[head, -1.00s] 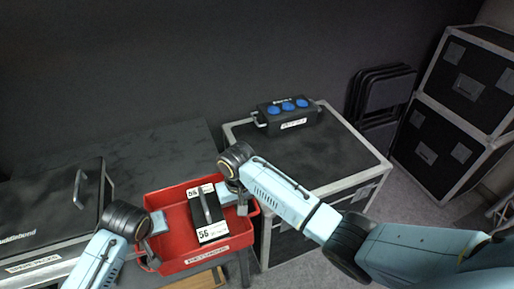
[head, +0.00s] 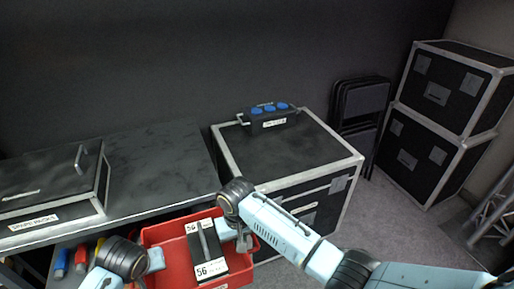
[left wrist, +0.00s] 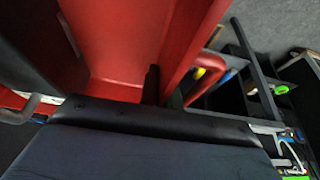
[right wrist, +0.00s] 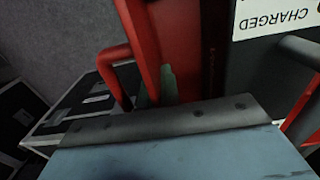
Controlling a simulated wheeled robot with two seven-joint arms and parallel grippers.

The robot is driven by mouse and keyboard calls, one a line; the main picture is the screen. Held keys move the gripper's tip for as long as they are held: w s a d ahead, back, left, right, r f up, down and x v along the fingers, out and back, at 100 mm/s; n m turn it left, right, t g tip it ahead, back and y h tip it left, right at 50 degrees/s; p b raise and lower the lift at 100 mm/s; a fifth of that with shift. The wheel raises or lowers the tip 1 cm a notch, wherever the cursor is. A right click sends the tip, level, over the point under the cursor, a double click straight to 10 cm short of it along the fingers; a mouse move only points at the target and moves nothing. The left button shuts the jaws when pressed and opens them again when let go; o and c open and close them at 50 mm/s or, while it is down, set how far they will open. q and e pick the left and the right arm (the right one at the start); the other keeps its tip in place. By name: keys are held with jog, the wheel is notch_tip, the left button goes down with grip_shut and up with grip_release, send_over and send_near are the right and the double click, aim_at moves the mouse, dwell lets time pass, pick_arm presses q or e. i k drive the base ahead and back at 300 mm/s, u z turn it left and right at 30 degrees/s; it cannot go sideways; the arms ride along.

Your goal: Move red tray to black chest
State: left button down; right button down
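The red tray (head: 172,236) is at the bottom centre of the head view, in front of the dark table and left of the black chest. A black case with white labels reading 56 (head: 212,252) lies in it. My left gripper (head: 155,260) is shut on the tray's left side, my right gripper (head: 238,238) on its right side. Red tray walls fill much of the left wrist view (left wrist: 110,40) and also show in the right wrist view (right wrist: 172,40). The fingertips are partly hidden. The black chest (head: 275,155) has metal edges and a mostly bare top.
A black box with blue sockets (head: 268,117) stands at the chest's back edge. The dark table (head: 160,170) bears a black lidded case (head: 50,195) at the left. Coloured items sit under it. Folded chairs (head: 358,110) and stacked black cases (head: 445,110) stand right.

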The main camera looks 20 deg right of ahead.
aim_at(291, 152)
jog(key=k, duration=0.6)
jog(key=z, duration=0.85)
jog(key=i, duration=0.65)
jog(key=z, duration=0.9)
jog(key=i, duration=1.7)
jog(key=u, duration=1.35)
jog(key=i, duration=0.4)
jog(key=u, duration=0.4)
